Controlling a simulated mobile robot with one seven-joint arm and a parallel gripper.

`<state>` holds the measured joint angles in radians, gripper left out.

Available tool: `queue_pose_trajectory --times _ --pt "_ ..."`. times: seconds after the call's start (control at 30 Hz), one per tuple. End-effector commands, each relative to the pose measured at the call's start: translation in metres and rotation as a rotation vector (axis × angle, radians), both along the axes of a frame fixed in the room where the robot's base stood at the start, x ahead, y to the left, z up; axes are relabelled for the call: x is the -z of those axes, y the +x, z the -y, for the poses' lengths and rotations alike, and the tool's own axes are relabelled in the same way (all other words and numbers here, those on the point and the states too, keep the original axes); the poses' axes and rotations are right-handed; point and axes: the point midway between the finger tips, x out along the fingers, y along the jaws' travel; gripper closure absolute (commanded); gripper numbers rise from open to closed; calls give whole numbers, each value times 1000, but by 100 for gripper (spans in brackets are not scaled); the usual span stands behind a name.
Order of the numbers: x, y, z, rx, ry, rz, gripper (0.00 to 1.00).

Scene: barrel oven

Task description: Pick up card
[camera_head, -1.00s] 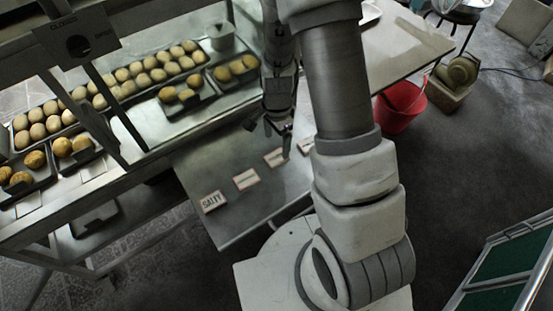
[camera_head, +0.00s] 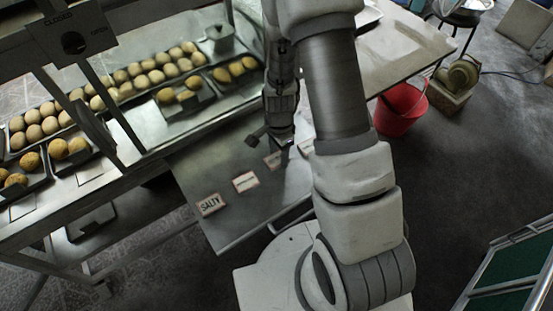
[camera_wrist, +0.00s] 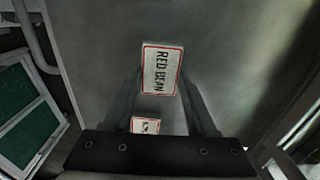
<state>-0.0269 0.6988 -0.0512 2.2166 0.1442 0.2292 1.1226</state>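A white card with a red border reading "RED BEAN" (camera_wrist: 162,70) lies on the grey metal shelf, between my fingertips in the wrist view. A second card (camera_wrist: 145,125) shows below it, its text unreadable. In the head view a row of cards lies on the shelf: the "SALTY" card (camera_head: 210,205), a middle card (camera_head: 246,181), and further ones partly hidden by my arm. My gripper (camera_head: 284,143) is low over the far end of this row. Its fingers (camera_wrist: 160,75) are apart, one on each side of the "RED BEAN" card. Whether they touch it I cannot tell.
Left of the shelf (camera_head: 235,225) stands a metal counter with trays of round buns (camera_head: 165,72). A red bucket (camera_head: 401,110) stands on the floor at right. A light tabletop (camera_head: 400,50) lies behind my arm. The near shelf area is clear.

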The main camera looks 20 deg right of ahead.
Motion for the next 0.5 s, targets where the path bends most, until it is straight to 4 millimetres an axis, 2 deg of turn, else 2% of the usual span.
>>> queue_pose_trajectory --times 0.03,0.2,0.5 --pt "0 0 0 0 0 0 67" --pt "0 0 0 0 0 0 98" --pt "-3 0 0 0 0 0 100"
